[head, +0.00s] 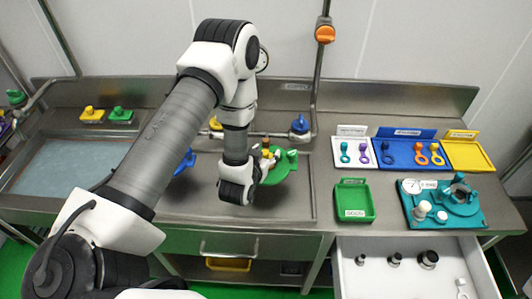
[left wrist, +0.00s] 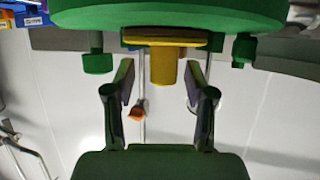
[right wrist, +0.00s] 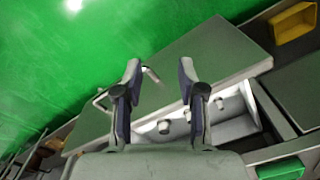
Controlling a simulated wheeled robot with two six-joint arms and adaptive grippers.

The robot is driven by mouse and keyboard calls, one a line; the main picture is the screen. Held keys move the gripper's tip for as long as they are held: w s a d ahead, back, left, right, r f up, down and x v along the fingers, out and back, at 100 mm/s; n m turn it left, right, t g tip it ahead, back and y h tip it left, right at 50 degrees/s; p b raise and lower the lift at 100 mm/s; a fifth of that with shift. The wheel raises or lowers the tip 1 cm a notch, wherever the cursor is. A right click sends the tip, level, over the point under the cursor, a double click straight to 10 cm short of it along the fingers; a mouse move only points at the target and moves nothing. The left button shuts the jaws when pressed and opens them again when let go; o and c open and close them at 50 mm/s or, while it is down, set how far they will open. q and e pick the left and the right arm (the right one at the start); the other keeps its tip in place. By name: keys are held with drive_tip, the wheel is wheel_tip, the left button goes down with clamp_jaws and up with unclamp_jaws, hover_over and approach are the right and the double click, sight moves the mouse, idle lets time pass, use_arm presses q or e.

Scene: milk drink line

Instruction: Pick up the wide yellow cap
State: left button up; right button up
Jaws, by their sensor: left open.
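A yellow cap (left wrist: 163,64) with a wide flange and a round stem shows in the left wrist view, at the underside of a round green part (left wrist: 170,18). My left gripper (left wrist: 160,84) is open, with the stem between and just beyond its fingertips; gaps show on both sides. In the head view, the green part (head: 284,168) is beside my left wrist, with a small yellow piece (head: 267,152) partly hidden by it. Another yellow piece (head: 91,113) stands at the back left. My right gripper (right wrist: 159,70) is open and empty.
A water-like basin (head: 65,165) lies at left. Blue parts (head: 299,125) stand near the sink. At right are a green tray (head: 354,200), a yellow tray (head: 468,152), a teal fixture (head: 445,205) and an open drawer (head: 415,280) holding dark-topped pieces.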

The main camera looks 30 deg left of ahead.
use_arm(q)
drive_tip(key=shift+w+a+f, duration=0.15)
drive_tip(key=shift+w+f, duration=0.15)
drive_tip(key=shift+w, duration=0.1)
drive_tip(key=shift+a+f, duration=0.1)
drive_tip(key=shift+a, duration=0.05)
drive_tip(key=shift+s+r, duration=0.25)
drive_tip(key=shift+s, duration=0.05)
drive_tip(key=c, duration=0.8)
drive_tip(key=shift+s, duration=0.1)
clamp_jaws()
drive_tip(key=shift+w, duration=0.2)
